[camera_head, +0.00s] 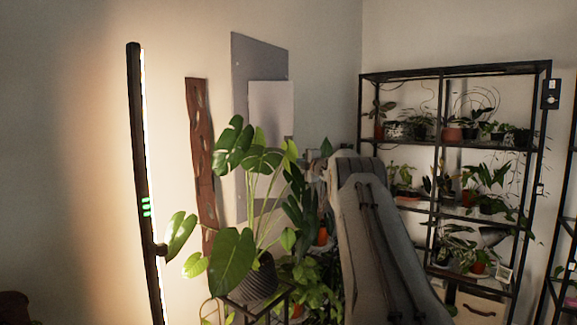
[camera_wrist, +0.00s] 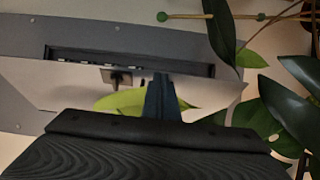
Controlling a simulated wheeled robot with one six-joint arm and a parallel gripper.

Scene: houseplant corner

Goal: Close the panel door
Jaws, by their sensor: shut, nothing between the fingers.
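The grey panel (camera_head: 258,55) is mounted on the wall behind the plants in the head view. A paler rectangle, seemingly its door (camera_head: 270,100), stands out on it. In the wrist view, the grey panel frame (camera_wrist: 85,32) has a dark slot with small switch-like parts (camera_wrist: 118,76). The pale door (camera_wrist: 40,85) lies below the slot and appears ajar; its exact angle is unclear. My gripper (camera_wrist: 161,80) is shut and empty, its tips overlapping the door and slot edge in view. Contact cannot be told. Leaves and my arm partly hide the gripper in the head view.
A large potted plant (camera_head: 235,262) stands in front of the panel, and its leaves (camera_wrist: 290,110) crowd the wrist view's right side. A lit upright lamp (camera_head: 140,170) is at left. A black plant shelf (camera_head: 455,72) stands at right.

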